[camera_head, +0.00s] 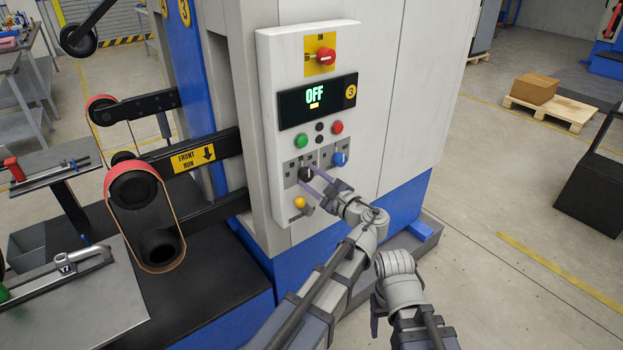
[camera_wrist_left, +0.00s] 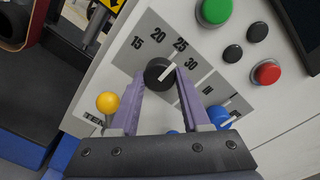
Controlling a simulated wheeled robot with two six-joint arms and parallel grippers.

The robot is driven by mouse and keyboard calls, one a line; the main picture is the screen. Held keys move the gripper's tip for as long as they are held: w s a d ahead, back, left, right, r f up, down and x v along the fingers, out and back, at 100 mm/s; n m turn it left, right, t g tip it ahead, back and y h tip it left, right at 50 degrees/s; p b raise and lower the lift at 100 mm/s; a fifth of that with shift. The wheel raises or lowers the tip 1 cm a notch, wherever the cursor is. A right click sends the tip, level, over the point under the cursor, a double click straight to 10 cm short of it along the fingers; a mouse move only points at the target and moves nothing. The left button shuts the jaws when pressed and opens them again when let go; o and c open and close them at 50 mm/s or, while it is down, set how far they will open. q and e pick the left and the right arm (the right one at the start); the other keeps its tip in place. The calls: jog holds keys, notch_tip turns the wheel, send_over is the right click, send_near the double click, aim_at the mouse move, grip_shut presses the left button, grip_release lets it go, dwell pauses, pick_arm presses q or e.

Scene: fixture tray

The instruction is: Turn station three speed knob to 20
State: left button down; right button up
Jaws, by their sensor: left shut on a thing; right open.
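The black speed knob (camera_head: 305,173) is on the white control panel of station 3. In the left wrist view the knob (camera_wrist_left: 158,74) has a white pointer aimed up and right, roughly between the 25 and 30 marks. The scale (camera_wrist_left: 165,45) shows 15, 20, 25 and 30. My left gripper (camera_head: 312,180) is shut on the knob, with one purple finger on each side of it in the left wrist view (camera_wrist_left: 160,80). My right gripper (camera_head: 377,312) is low in the head view, away from the panel; its fingers are hard to make out.
The display (camera_head: 318,100) reads OFF. Green (camera_head: 300,140) and red (camera_head: 337,127) buttons sit above. A red switch (camera_head: 325,55) tops the panel. A belt arm (camera_head: 145,215) juts out left.

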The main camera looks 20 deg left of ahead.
pick_arm(q)
jog(key=n, duration=0.4)
jog(key=shift+n, duration=2)
jog(key=shift+c, duration=1.8)
grip_release()
